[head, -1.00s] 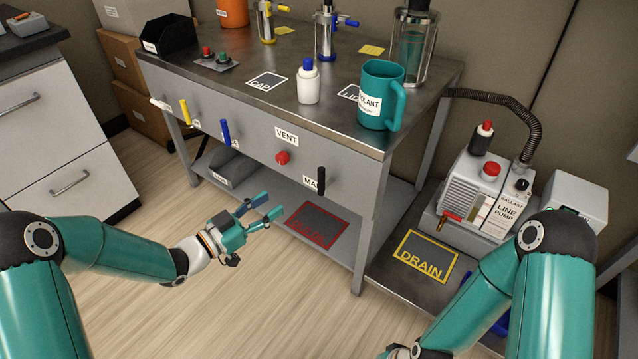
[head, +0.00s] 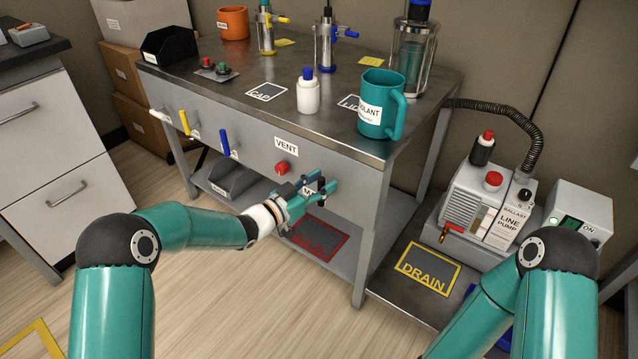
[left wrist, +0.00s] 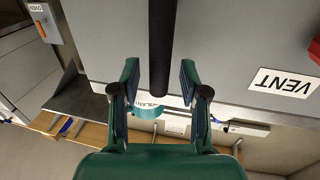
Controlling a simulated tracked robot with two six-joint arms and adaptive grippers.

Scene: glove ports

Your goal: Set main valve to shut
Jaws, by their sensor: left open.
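The main valve's black lever handle (head: 321,184) is on the grey front panel of the bench, at its right part, hanging roughly straight down. Its label (head: 308,191) is mostly hidden by my gripper. My left gripper (head: 327,189) is open at this handle. In the left wrist view the black handle (left wrist: 161,50) runs between the two fingers of the gripper (left wrist: 160,80), with a gap on both sides. My right arm shows at lower right, but its gripper is out of view.
A red VENT knob (head: 282,168) sits just left of my gripper. A blue lever (head: 224,142) and a yellow lever (head: 184,122) are further left. A teal mug (head: 377,105) and a white bottle (head: 308,92) stand on the bench above. A line pump (head: 480,205) stands right.

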